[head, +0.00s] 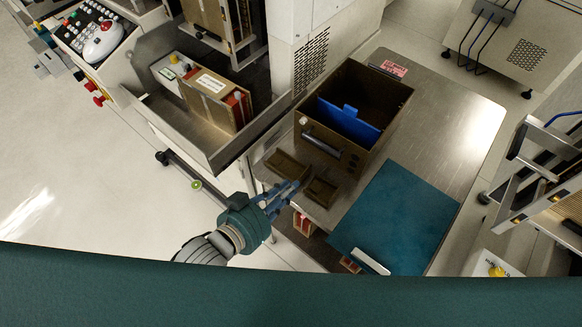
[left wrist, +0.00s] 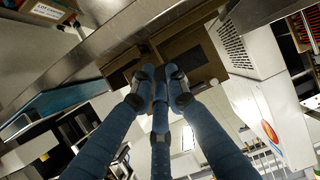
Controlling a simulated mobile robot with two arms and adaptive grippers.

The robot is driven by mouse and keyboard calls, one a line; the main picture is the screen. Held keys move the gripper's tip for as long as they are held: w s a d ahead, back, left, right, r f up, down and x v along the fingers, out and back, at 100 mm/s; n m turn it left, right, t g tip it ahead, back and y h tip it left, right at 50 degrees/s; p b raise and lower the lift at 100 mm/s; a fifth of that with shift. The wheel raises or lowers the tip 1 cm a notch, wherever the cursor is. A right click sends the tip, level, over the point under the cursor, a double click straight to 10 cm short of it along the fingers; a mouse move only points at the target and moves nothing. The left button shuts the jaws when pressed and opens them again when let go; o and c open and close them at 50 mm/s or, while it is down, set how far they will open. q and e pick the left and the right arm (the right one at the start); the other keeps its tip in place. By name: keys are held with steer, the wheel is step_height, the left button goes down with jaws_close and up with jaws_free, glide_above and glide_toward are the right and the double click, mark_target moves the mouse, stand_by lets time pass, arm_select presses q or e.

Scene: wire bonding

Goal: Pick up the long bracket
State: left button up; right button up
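A brown metal piece that looks like the long bracket shows in the head view, with one pocket-like part (head: 285,165) left of my fingers and another (head: 321,190) right of them. It is at the table's near-left corner, in front of the brown box. My left gripper (head: 297,187) reaches its middle. In the left wrist view, the fingers of the left gripper (left wrist: 158,80) draw close together in front of the brown piece (left wrist: 172,47). Whether the tips press on it is hidden. My right gripper is not in view.
A brown box (head: 383,88) with a blue divider (head: 345,125) stands behind the brown piece on the metal table (head: 455,115). A teal mat (head: 400,215) lies to the right, with a silver bar (head: 371,262) at its near edge. A machine cabinet stands at the left.

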mark_target(304, 182)
arm_select(q)
steer(key=x, duration=0.2)
steer(key=shift+w+d+f, duration=0.1)
steer(key=shift+w+d, duration=0.05)
steer(key=shift+w, duration=0.1)
steer(key=x, duration=0.5)
steer(key=shift+w+d, duration=0.15)
steer(key=shift+w, duration=0.15)
steer(key=shift+s, duration=0.1)
jaws_close()
step_height(304, 182, up, 20)
steer(key=p, duration=0.2)
steer(key=shift+p, duration=0.3)
